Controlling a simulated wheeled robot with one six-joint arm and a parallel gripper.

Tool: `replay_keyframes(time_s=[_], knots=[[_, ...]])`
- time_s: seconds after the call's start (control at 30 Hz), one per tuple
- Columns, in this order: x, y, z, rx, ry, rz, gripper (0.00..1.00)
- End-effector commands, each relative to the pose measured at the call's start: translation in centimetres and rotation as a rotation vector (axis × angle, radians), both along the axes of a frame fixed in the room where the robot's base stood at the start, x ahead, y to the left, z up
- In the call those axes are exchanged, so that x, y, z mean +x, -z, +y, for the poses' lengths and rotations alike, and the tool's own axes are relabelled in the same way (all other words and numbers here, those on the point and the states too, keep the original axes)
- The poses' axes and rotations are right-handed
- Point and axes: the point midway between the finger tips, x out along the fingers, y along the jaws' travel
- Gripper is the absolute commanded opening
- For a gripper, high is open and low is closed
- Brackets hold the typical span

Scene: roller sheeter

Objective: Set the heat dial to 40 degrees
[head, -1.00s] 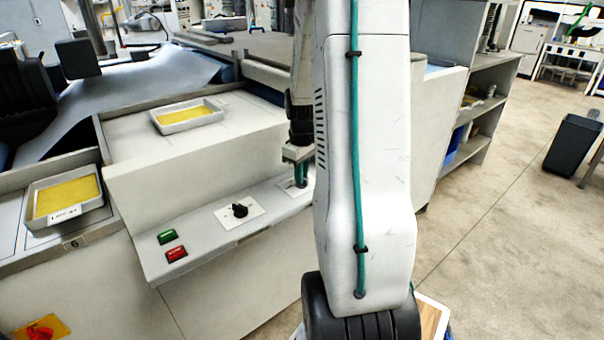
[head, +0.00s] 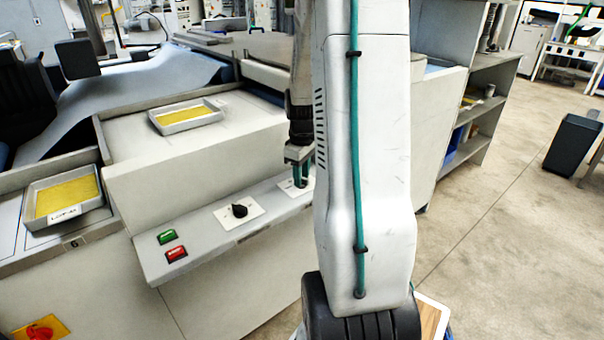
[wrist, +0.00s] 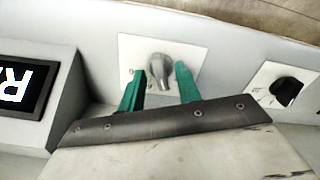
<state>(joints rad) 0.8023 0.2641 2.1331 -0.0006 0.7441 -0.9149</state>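A grey knob (wrist: 159,71) sits on a white plate (wrist: 128,50) on the sloped panel in the wrist view. My gripper (wrist: 158,76) is open, with one teal finger on each side of this knob. Small gaps seem to show, and I cannot tell whether either finger touches it. In the head view my gripper (head: 300,180) points down at the right-hand plate (head: 285,184), and my arm hides part of that plate. A black knob (head: 239,210) sits on another white plate to its left. It also shows at the right in the wrist view (wrist: 287,91). Scale marks are too small to read.
A green button (head: 167,237) and a red button (head: 176,254) are at the panel's left end. A dark display (wrist: 25,88) stands beside the grey knob's plate. Yellow-filled trays (head: 186,116) rest on the machine. A shelf unit (head: 476,120) stands at the right.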

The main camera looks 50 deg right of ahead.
Motion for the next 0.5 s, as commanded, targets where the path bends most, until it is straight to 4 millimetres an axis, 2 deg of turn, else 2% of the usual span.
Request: replay_keyframes(time_s=[0.27, 0.5], knots=[[0.0, -0.6, 0.0, -0.001, 0.0, -0.001, 0.34], [0.1, -4.6, -0.1, -0.004, 0.0, -0.003, 0.34]])
